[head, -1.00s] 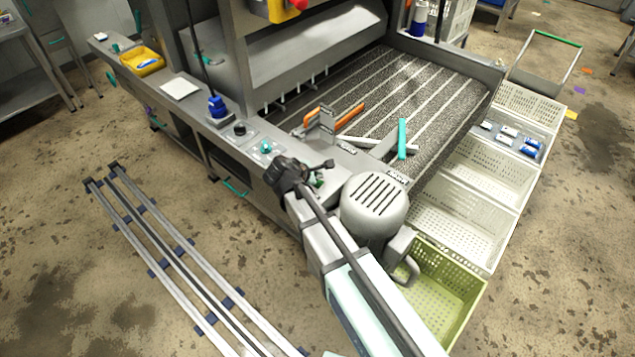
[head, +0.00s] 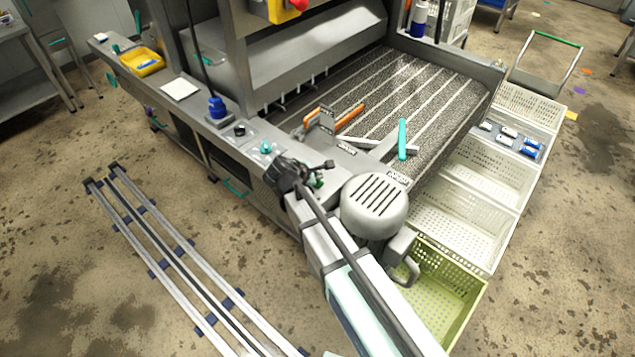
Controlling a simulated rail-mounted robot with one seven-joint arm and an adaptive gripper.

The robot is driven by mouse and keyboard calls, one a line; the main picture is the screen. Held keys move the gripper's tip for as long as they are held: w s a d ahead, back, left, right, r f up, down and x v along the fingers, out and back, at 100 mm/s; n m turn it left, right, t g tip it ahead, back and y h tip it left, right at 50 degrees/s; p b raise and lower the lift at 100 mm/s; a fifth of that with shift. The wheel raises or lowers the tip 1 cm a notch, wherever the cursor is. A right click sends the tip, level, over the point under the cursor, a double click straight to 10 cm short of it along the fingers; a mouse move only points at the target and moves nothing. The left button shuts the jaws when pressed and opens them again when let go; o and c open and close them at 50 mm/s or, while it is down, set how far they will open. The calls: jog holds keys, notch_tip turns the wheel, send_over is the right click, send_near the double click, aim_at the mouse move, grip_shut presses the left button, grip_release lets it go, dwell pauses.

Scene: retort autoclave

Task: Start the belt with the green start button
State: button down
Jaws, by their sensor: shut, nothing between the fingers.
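My gripper (head: 326,166) is at the front ledge of the machine, with its dark wrist bent over the control panel. Its fingers look closed and empty, and they point right along the ledge. A small dark green part (head: 317,183) shows just below the fingers; I cannot tell whether it is the start button, or whether the fingers touch it. A teal knob (head: 265,147) sits on the panel (head: 254,138) to the left of my wrist. The wide speckled belt (head: 440,90) with pale stripes lies behind the ledge. My wrist and arm hide part of the panel.
A grey motor housing (head: 374,207) stands close to the right of my gripper. An orange-handled tool (head: 350,117) and a teal-ended bar (head: 402,140) lie at the belt's near side. Pale crates (head: 462,219) line the right. Floor rails (head: 170,255) lie at left.

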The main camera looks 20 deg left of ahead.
jog(key=shift+f, duration=0.1)
jog(key=shift+f, duration=0.35)
